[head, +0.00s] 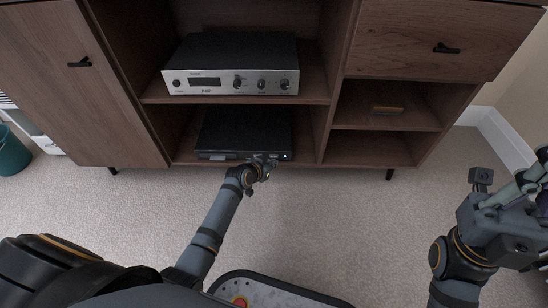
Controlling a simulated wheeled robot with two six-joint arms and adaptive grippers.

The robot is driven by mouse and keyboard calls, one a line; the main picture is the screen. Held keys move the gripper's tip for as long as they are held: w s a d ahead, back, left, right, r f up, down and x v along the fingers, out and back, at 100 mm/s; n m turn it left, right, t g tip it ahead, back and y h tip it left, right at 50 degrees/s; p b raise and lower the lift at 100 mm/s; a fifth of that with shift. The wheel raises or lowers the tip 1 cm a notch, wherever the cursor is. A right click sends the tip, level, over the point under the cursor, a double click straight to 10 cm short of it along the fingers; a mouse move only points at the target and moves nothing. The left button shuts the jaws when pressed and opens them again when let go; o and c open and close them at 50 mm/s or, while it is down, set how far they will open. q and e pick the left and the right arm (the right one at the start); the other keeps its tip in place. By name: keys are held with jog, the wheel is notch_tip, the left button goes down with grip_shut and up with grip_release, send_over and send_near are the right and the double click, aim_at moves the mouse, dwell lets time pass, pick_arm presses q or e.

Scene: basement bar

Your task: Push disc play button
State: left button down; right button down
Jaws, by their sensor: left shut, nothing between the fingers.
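A black disc player (243,132) sits on the lower middle shelf of a wooden cabinet, its front edge facing me. A small light spot shows near the right end of its front. My left arm reaches forward from below, and my left gripper (264,162) is shut and empty at the right half of the player's front. I cannot tell whether the fingertips touch it. The gripper hides part of the front panel, and I cannot make out the play button.
A silver-fronted amplifier (232,65) stands on the shelf above the player. The cabinet (118,120) has a left door, a right drawer (432,42) and open right shelves, one with a small brown item (388,109). A teal bin (12,152) stands far left. Carpet in front is clear.

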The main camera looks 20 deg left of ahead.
pick_arm(q)
jog(key=shift+w+a, duration=0.15)
jog(key=shift+w, duration=0.3)
jog(key=shift+w, duration=0.15)
dwell(0.5)
jog(key=shift+s+p, duration=0.55)
jog(key=shift+s, duration=0.05)
jog(key=shift+s+d, duration=0.1)
jog(key=shift+d, duration=0.1)
